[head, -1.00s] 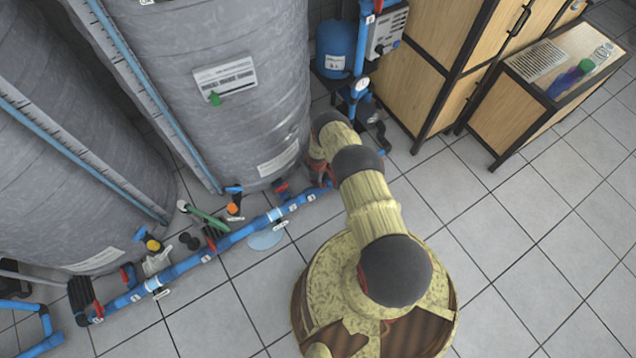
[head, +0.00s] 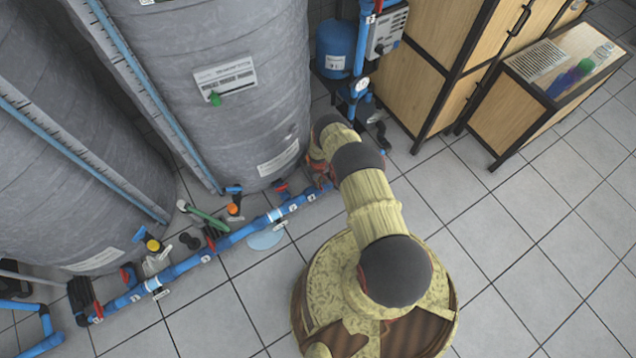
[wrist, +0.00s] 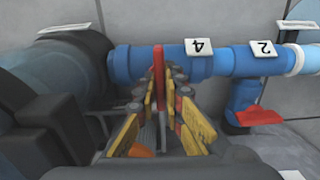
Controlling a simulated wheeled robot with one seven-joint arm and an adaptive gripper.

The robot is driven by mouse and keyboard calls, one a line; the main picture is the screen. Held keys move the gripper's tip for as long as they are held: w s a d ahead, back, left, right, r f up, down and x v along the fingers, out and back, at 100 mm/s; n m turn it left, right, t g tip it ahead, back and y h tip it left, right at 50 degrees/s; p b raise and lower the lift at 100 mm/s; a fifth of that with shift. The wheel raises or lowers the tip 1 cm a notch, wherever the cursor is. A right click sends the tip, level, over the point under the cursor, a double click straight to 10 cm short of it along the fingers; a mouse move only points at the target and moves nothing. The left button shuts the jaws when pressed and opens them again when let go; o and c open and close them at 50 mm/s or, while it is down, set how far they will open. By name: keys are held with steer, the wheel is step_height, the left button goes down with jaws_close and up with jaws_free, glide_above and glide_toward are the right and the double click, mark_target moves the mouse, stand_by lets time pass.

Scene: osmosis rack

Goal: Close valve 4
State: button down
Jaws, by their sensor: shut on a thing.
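Valve 4 shows in the wrist view by its red lever handle (wrist: 158,66), which stands up lengthwise in front of the blue pipe, just left of the white tag "4" (wrist: 198,47). My gripper (wrist: 162,88) has its yellow fingers on both sides of this handle and is shut on it. The valve body is mostly hidden behind the fingers. In the head view my arm reaches down to the right end of the blue floor pipe (head: 238,236), by the large grey tank (head: 225,130); the gripper itself is mostly hidden by the arm there.
In the head view, wooden cabinets (head: 430,60) stand at the back right. The tiled floor (head: 520,250) at right is clear.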

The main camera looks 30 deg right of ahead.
stand_by(0.4)
steer(key=c, duration=1.9)
jaws_free()
step_height(320, 180, up, 12)
